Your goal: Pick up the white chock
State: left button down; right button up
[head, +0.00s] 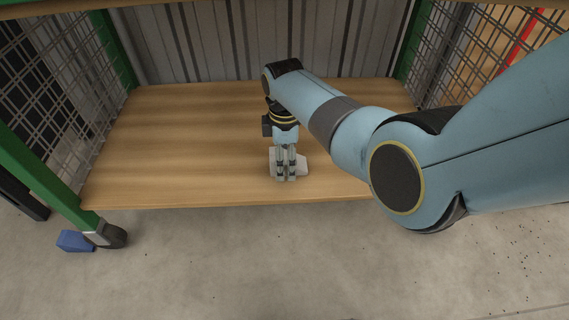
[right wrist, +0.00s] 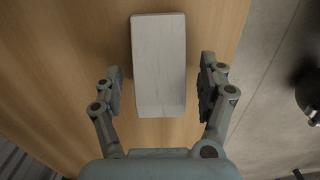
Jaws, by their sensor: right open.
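The white chock (head: 301,166) rests on the wooden shelf near its front edge, partly hidden behind my right gripper (head: 286,176) in the head view. In the right wrist view the chock (right wrist: 159,62) is a pale block with a long sloping face. My right gripper (right wrist: 160,92) is open, with one finger to each side of the chock's near end. Gaps show between both fingers and the chock in that view. How far the fingertips are above the shelf is hard to tell. My left gripper is not in view.
The wooden shelf (head: 170,150) is otherwise bare. Mesh sides (head: 55,85) and green posts (head: 35,165) bound it left and right, with a corrugated wall (head: 210,45) behind. A blue chock (head: 75,241) lies on the floor by a caster (head: 112,236).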

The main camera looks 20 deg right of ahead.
jog(key=c, duration=1.5)
jog(key=shift+o, duration=0.2)
jog(key=shift+r, duration=0.15)
